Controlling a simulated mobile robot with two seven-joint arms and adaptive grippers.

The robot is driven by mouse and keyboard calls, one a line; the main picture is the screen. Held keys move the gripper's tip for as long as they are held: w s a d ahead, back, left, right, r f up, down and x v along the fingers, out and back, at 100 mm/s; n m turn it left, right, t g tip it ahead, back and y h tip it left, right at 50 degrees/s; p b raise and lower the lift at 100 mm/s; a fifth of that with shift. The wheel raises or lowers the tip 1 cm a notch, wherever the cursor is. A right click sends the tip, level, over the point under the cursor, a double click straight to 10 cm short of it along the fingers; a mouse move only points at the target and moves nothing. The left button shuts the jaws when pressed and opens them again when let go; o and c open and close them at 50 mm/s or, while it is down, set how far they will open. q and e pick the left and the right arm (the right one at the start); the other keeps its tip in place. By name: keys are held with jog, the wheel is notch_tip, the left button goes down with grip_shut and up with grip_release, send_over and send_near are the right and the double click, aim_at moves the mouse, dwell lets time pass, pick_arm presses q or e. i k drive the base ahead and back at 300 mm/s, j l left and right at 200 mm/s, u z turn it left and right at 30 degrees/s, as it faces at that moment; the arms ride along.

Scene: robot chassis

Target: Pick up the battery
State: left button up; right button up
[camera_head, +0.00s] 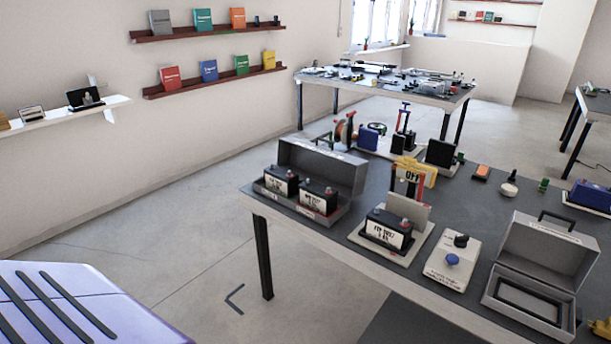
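Three black batteries with white printed labels stand on the dark-topped table. Two of them, a left one (280,181) and a right one (319,199), sit side by side in an open grey metal case (322,165) near the table's left end. The third battery (387,231) stands on a pale board (417,238) to the right of the case, in front of an upright grey panel and a yellow "OFF" sign. Neither of my grippers shows in this view.
A white box with a blue knob (453,262) and an open, empty-looking grey case (545,250) stand at the table's (350,252) front right. Several tools and devices fill its back. Open floor (150,240) lies to the left. Wall shelves (215,80) hold books.

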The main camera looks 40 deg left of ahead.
aim_at(281, 181)
jog(key=i+j+z, duration=0.2)
jog(key=j, duration=0.3)
jog(key=j+z, duration=0.2)
jog(key=j, duration=0.35)
jog(key=i+j+z, duration=0.1)
jog(key=j, duration=0.6)
jog(key=i+j, duration=0.1)
jog(key=j, duration=0.65)
jog(key=j+z, duration=0.15)
jog(key=j, duration=0.55)
jog(key=i, duration=0.05)
